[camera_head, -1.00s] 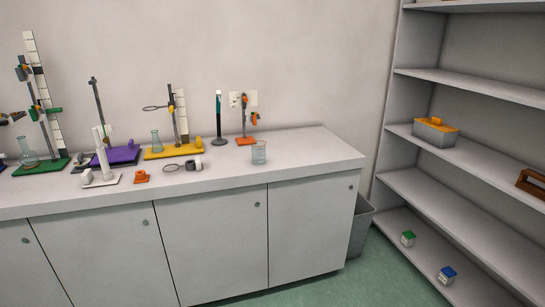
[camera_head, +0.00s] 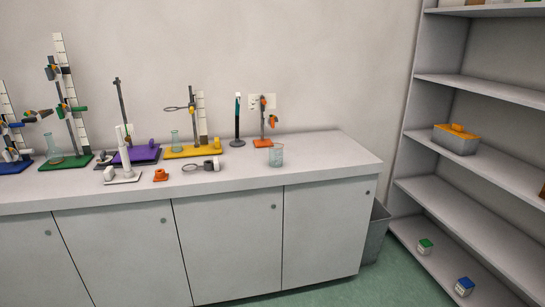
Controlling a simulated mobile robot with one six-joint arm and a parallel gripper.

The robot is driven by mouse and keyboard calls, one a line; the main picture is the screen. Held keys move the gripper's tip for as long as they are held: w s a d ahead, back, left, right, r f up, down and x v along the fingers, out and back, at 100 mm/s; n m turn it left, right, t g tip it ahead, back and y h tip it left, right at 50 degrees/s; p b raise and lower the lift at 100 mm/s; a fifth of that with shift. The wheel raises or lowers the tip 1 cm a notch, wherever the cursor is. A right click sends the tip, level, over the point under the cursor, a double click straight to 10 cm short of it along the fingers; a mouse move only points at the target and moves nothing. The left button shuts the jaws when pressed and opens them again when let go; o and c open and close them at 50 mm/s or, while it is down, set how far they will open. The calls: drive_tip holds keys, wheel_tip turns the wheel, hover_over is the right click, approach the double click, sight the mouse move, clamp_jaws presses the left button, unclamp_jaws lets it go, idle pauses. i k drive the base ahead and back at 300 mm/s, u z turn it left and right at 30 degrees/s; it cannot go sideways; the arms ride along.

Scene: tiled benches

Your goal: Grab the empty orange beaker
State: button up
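A clear glass beaker (camera_head: 276,155) stands upright near the right end of the bench, just in front of an orange stand base. It looks empty, but it is too small to be sure, and no orange shows on the glass itself. A small orange piece (camera_head: 160,175) sits near the bench's front edge, left of the middle; its exact kind is too small to tell. My gripper is not in view.
The bench (camera_head: 330,165) carries stands on green, purple, yellow and orange (camera_head: 268,142) bases. Flasks stand at the green (camera_head: 55,155) and yellow (camera_head: 176,139) ones. A grey bin (camera_head: 376,235) stands at the bench's right end, beside shelves (camera_head: 480,160). The bench's right end is clear.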

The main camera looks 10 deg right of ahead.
sight(276, 155)
drive_tip(key=i, duration=0.9)
drive_tip(key=z, duration=0.25)
drive_tip(key=k, duration=0.2)
drive_tip(key=u, duration=3)
